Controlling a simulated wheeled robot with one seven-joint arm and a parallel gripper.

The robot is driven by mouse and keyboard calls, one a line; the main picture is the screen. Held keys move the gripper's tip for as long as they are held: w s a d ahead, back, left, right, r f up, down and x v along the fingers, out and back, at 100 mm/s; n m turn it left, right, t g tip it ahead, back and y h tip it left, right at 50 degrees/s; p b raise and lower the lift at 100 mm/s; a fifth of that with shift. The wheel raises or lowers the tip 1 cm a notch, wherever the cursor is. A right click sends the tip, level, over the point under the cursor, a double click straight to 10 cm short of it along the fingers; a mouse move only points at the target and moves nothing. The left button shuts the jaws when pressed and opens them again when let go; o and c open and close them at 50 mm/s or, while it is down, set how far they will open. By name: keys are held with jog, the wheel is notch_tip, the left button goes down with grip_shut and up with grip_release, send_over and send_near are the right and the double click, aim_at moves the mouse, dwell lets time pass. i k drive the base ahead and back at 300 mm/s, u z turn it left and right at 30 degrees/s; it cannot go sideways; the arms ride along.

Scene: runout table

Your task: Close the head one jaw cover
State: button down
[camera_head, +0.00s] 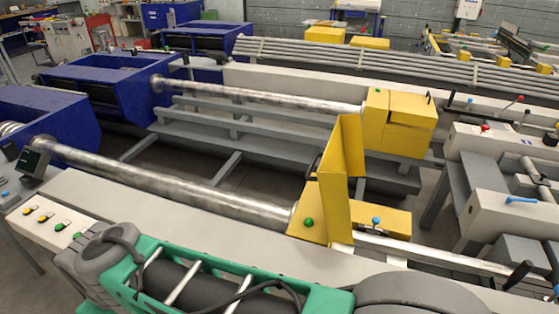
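The nearer yellow head (310,215) sits on the long grey bench, with a long steel bar (160,185) running into its left side. Its yellow jaw cover (340,180) stands upright, swung open above the head. A dark handle-like part shows at the cover's left edge, partly hidden. My green and grey arm crosses the bottom of the view. My gripper is not in view.
A second yellow head (400,120) behind has its cover lying down. Blue housings (110,80) stand at the left. A button panel (50,220) is at the near left. Grey units with levers (500,205) crowd the right. The space above the near bar is clear.

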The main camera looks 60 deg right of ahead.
aim_at(344, 157)
jog(key=i, duration=0.7)
jog(key=z, duration=2.9)
jog(key=k, duration=1.05)
jog(key=u, duration=0.75)
jog(key=i, duration=0.8)
jog(key=u, duration=0.35)
